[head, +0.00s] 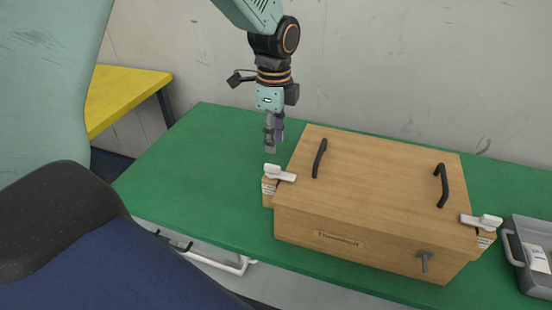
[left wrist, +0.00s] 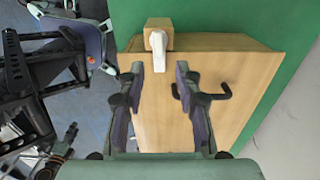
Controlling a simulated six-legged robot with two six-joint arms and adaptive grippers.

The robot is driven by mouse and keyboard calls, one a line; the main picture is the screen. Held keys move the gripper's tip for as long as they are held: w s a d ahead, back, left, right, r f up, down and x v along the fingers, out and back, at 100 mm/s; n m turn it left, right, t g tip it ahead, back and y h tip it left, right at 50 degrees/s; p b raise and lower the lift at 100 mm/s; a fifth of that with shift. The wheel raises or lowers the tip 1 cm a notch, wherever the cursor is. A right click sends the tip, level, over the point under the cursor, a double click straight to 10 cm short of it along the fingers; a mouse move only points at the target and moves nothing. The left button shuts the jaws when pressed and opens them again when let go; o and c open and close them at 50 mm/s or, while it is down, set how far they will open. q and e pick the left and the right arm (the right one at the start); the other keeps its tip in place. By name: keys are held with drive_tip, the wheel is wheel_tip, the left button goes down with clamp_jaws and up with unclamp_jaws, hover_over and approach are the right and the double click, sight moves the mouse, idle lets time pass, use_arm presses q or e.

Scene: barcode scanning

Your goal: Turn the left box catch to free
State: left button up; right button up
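The wooden box (head: 375,180) stands on the green table with its lid down. The left catch (head: 279,173), a white lever on a small wooden block, sits at the box's left end, its arm reaching over the lid edge. It also shows in the left wrist view (left wrist: 158,48), between and beyond the fingertips. My left gripper (head: 271,147) points down just above and behind this catch, apart from it. In the left wrist view its fingers (left wrist: 160,68) are spread and empty. The right catch (head: 481,220) is a similar white lever at the right end. My right gripper is not seen.
Two black handles (head: 319,158) (head: 442,186) stand up from the lid. A grey latch (head: 425,261) is on the box front. A grey case (head: 530,255) sits at the right. The green table (head: 185,165) is clear left of the box; a wall is behind.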

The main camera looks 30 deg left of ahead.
sight(272, 166)
use_arm(q)
drive_tip(key=f, duration=0.3)
drive_tip(key=f+b, duration=0.1)
drive_tip(key=f, duration=0.3)
drive_tip(key=shift+s+a+f, duration=0.1)
drive_tip(key=shift+s+a, duration=0.05)
drive_tip(key=shift+a, duration=0.05)
drive_tip(key=shift+d+f, duration=0.1)
drive_tip(key=shift+f, duration=0.05)
drive_tip(key=shift+s+a, duration=0.15)
drive_tip(key=shift+a, duration=0.1)
drive_tip(key=shift+d, duration=0.2)
drive_tip(key=c, duration=0.5)
drive_tip(key=shift+a, duration=0.1)
clamp_jaws()
